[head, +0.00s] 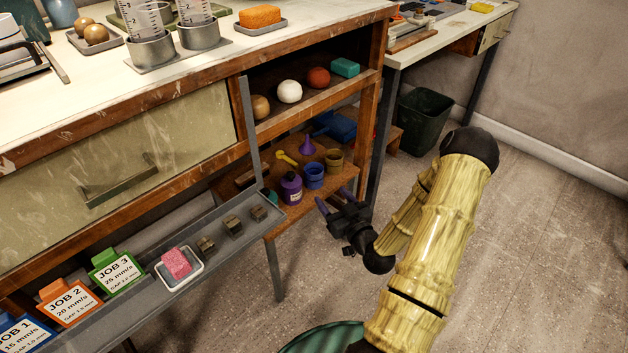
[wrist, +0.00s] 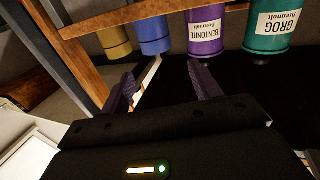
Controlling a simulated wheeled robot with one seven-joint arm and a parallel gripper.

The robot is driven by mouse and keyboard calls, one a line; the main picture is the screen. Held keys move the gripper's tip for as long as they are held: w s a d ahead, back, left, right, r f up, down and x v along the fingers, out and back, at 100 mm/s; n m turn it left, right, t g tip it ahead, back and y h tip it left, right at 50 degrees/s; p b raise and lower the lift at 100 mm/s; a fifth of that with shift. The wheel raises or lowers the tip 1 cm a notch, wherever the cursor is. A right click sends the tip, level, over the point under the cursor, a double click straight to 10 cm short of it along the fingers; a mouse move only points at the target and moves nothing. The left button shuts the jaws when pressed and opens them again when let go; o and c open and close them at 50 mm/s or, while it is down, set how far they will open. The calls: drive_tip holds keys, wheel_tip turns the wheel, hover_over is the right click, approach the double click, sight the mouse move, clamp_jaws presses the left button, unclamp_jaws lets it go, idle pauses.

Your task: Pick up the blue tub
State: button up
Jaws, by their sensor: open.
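The blue tub (head: 314,178) stands on the lower wooden shelf of the bench in the head view, between a purple bottle (head: 291,188) and a tan tub (head: 333,159). In the wrist view the blue tub (wrist: 154,36) shows at the top, beyond the fingers and roughly in line with the gap between them. My gripper (head: 334,198) is open and empty, in front of the shelf and apart from the tub. Its two purple fingers also show in the wrist view (wrist: 162,82).
A teal container labelled GROG (wrist: 268,28) stands beside the purple BENTONITE bottle (wrist: 205,30). A purple funnel (head: 307,146) and a yellow scoop (head: 287,158) lie behind. The grey drawer ledge (head: 215,230) juts out at left. Floor at right is clear around a green bin (head: 423,120).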

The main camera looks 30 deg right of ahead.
sight(317, 177)
drive_tip(key=w+b, duration=0.3)
drive_tip(key=w, duration=0.5)
drive_tip(key=shift+w+d, duration=0.15)
drive_tip(key=shift+w, duration=0.25)
drive_tip(key=shift+s+d, duration=0.2)
drive_tip(key=shift+w+a, duration=0.15)
drive_tip(key=shift+a, duration=0.05)
drive_tip(key=shift+w+a+f+b, duration=0.15)
drive_tip(key=shift+w+b, duration=0.2)
drive_tip(key=shift+b, duration=0.1)
drive_tip(key=w+b, duration=0.2)
drive_tip(key=w, duration=0.1)
drive_tip(key=shift+w+b, duration=0.3)
drive_tip(key=shift+w, duration=0.25)
drive_tip(key=c, duration=0.7)
